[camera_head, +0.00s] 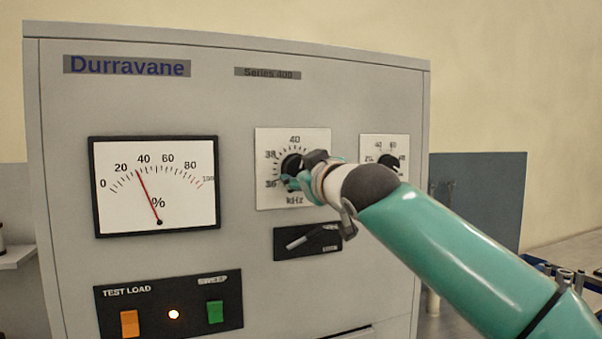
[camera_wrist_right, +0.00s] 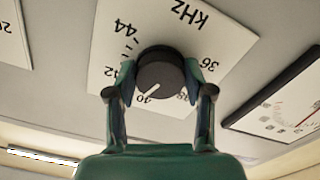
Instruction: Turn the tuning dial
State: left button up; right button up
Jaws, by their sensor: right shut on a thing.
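The tuning dial is a black round knob (camera_wrist_right: 160,76) on a white kHz plate (camera_head: 261,196) in the middle of the grey cabinet front. In the head view most of the knob (camera_head: 291,163) is behind my right gripper (camera_head: 296,180). In the right wrist view my right gripper (camera_wrist_right: 160,88) has one finger on each side of the knob and is shut on it. The knob's white pointer line is near the 40 mark in that view. My left gripper is in neither view.
A percent meter (camera_head: 190,205) with a red needle near 35 is left of the dial. A smaller dial plate (camera_head: 367,143) is to the right, close to my right arm. A switch panel (camera_head: 307,241) is below, and a button panel (camera_head: 190,292) with a lit lamp is lower left.

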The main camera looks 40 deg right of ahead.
jog(key=shift+n+p, duration=0.8)
jog(key=shift+n, duration=2.5)
jog(key=o, duration=1.2)
jog(key=shift+c, duration=0.2)
jog(key=shift+r, duration=0.1)
